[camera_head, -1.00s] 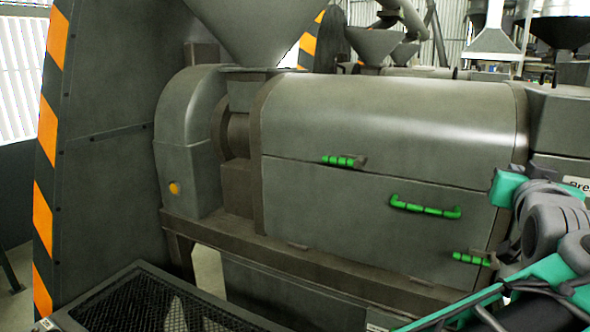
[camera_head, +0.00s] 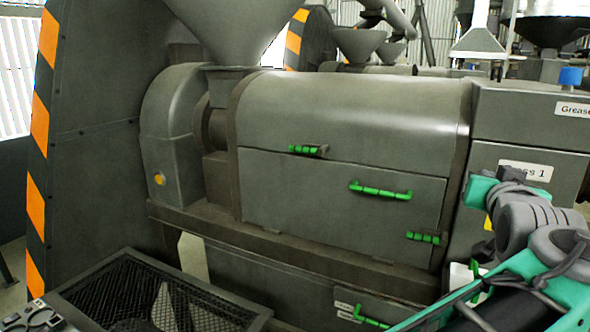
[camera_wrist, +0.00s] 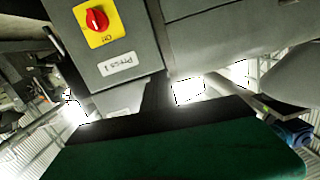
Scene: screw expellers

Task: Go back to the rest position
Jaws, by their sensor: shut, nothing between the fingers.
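My arm (camera_head: 535,225), grey and green with dark cables, reaches in from the lower right of the head view, in front of the right part of the screw press (camera_head: 350,110). The wrist view is tilted. It shows a grey control box (camera_wrist: 110,45) with a red knob on a yellow plate (camera_wrist: 98,20) and a white label.
The press has a closed door (camera_head: 340,195) with green handles and a hopper (camera_head: 230,30) above. A black mesh tray (camera_head: 255,322) stands at the lower left. A striped guard (camera_head: 37,120) rises at the left. More hoppers (camera_head: 357,42) stand behind.

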